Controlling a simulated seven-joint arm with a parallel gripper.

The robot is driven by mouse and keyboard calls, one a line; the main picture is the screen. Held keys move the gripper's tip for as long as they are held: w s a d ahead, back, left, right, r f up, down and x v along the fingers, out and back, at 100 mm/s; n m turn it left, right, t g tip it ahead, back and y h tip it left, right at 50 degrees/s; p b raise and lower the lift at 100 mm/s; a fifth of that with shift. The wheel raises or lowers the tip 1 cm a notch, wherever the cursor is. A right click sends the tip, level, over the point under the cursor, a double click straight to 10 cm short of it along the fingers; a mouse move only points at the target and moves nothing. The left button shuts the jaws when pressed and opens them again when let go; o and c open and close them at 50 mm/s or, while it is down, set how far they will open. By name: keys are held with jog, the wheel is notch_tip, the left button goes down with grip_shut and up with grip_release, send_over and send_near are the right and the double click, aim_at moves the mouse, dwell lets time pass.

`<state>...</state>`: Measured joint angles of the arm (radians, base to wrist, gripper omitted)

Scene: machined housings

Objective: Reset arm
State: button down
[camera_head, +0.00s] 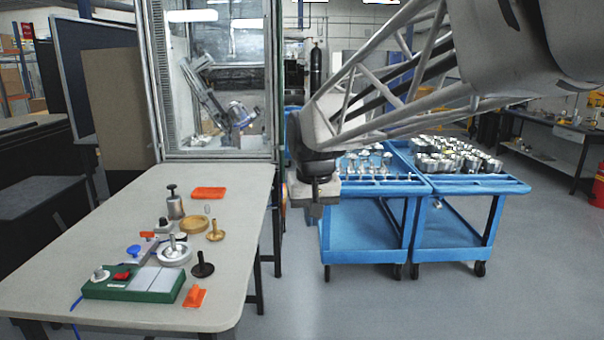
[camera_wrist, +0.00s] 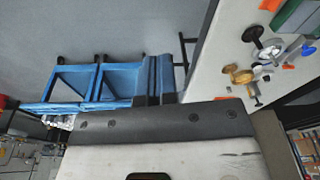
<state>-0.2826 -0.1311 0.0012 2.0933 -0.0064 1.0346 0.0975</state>
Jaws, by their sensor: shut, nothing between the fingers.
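My arm reaches in from the upper right of the head view. My gripper (camera_head: 316,208) points down over the gap between the table and the blue carts. It is shut and holds nothing. It is well clear of the parts on the table.
A light table (camera_head: 130,235) at left bears a green-edged fixture (camera_head: 135,290), a black knob part (camera_head: 203,266), a brass part (camera_head: 215,232) and orange pieces (camera_head: 208,193). Blue carts (camera_head: 365,225) with metal parts stand behind my gripper. A glazed machine enclosure (camera_head: 220,155) stands behind the table.

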jog(key=s+d+f, duration=0.3)
jog(key=s+d, duration=0.2)
jog(key=s, duration=0.3)
jog(key=s+d+f+m, duration=0.1)
jog(key=s+d+f, duration=0.2)
jog(key=s+d, duration=0.3)
jog(key=s+d+f+m+t, duration=0.1)
jog(key=s+d+f, duration=0.2)
jog(key=s, duration=0.9)
jog(key=shift+s+d+h, duration=0.15)
jog(key=shift+d+h, duration=0.15)
jog(key=shift+d, duration=0.95)
jog(key=c, duration=1.8)
grip_release()
